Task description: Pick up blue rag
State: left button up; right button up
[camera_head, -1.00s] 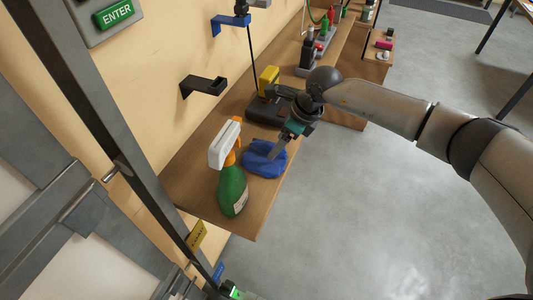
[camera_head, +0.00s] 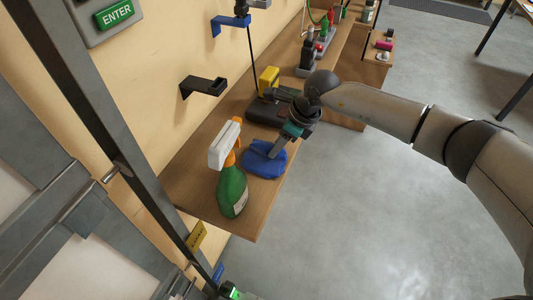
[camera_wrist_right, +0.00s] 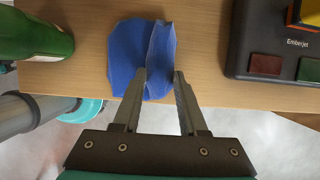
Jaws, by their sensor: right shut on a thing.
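The blue rag (camera_head: 258,164) lies on the wooden shelf, right beside the green spray bottle. It also shows in the right wrist view (camera_wrist_right: 126,58), with a raised fold along its right side. My right gripper (camera_head: 273,154) reaches down onto the rag from the upper right. In the right wrist view its fingertips (camera_wrist_right: 161,76) are at the rag's near edge and close on the fold. The rag still appears to rest on the shelf. My left gripper is not seen in either view.
The green spray bottle (camera_head: 232,190) with white and orange head stands close left of the rag. A dark case (camera_head: 265,113) with a yellow item sits behind. A black bracket (camera_head: 203,86) juts from the wall. The shelf (camera_head: 193,185) ends at the open floor on the right.

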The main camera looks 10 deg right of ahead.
jog(key=shift+r, duration=0.1)
grip_shut()
notch_tip(320, 180, up, 20)
jog(key=p, duration=0.1)
